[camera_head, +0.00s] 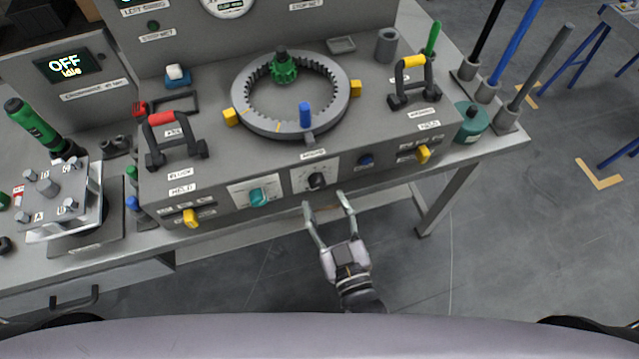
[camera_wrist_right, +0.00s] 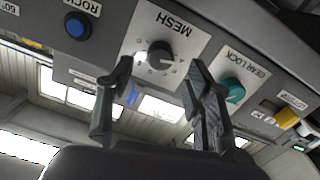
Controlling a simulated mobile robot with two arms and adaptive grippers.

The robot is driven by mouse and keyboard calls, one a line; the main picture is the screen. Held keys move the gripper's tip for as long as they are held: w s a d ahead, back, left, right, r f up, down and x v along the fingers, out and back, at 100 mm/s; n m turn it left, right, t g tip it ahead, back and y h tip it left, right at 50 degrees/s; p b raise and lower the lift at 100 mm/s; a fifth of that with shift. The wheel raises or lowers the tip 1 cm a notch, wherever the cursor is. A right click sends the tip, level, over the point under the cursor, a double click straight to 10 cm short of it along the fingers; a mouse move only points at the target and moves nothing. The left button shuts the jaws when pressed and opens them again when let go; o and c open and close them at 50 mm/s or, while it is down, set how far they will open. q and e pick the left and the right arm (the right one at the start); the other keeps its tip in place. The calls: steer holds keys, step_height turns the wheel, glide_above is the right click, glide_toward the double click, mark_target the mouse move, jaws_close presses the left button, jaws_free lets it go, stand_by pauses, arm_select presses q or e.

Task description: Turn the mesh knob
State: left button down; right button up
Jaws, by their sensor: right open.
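The mesh knob (camera_head: 316,180) is a small black dial on a white plate on the front face of the grey chassis. In the right wrist view the black knob (camera_wrist_right: 160,55) sits below the MESH label, with dial marks around it. My right gripper (camera_head: 325,201) is open and empty in front of the panel, just below the knob in the head view. In the wrist view its two fingers (camera_wrist_right: 158,66) stand apart on either side of the knob. I see no contact with it. My left gripper is not in view.
A teal gear-lock knob (camera_head: 257,197) and a blue button (camera_head: 366,160) flank the mesh knob. Yellow switches (camera_head: 190,218) sit further out. On top are a ring gear (camera_head: 240,98) and red and yellow handles. The floor in front of the bench is clear.

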mark_target(319, 188)
steer(key=x, duration=0.4)
steer(key=shift+w+a, duration=0.15)
steer(key=shift+w, duration=0.3)
steer(key=shift+c, duration=0.8)
jaws_close()
